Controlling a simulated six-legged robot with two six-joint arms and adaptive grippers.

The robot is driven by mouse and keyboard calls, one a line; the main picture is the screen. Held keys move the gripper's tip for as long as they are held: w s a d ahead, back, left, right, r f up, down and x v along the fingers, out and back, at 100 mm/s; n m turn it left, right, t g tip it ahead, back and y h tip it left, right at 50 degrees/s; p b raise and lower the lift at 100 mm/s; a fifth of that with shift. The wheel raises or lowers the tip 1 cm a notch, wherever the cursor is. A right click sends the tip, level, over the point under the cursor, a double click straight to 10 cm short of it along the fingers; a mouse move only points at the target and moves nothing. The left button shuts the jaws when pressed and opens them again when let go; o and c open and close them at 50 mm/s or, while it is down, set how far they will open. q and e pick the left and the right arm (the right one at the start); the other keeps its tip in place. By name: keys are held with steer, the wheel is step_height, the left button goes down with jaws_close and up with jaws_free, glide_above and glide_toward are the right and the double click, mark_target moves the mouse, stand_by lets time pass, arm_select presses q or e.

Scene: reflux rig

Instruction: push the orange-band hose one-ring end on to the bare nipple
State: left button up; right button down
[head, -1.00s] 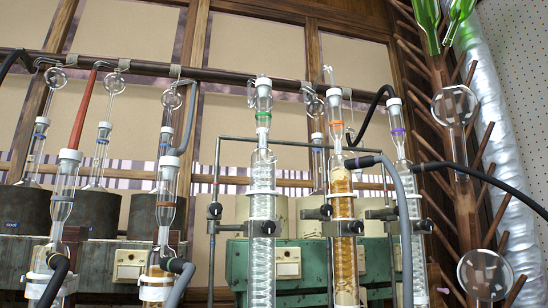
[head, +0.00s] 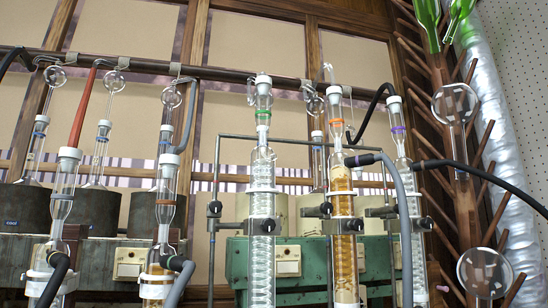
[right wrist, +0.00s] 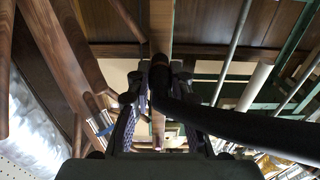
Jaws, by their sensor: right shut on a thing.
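In the head view, a glass condenser with an orange band (head: 336,121) and an amber coil (head: 343,205) stands upright right of centre. A grey hose (head: 402,200) with a dark end meets its upper side. I cannot tell which nipple is bare. In the right wrist view, my right gripper (right wrist: 160,85) is shut on a black hose (right wrist: 235,124). The hose's dark end shows between the fingers, and its length runs off to the lower right. My left gripper is in neither view.
A green-band condenser (head: 263,190) stands to the left and a purple-band condenser (head: 401,150) to the right, with clamps and metal rods close by. Another black hose (head: 490,178) runs in from the right. A wooden peg rack (head: 460,150) stands at the right.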

steer(key=shift+s, duration=0.1)
steer(key=shift+p+v, duration=2.45)
steer(key=shift+v, duration=0.5)
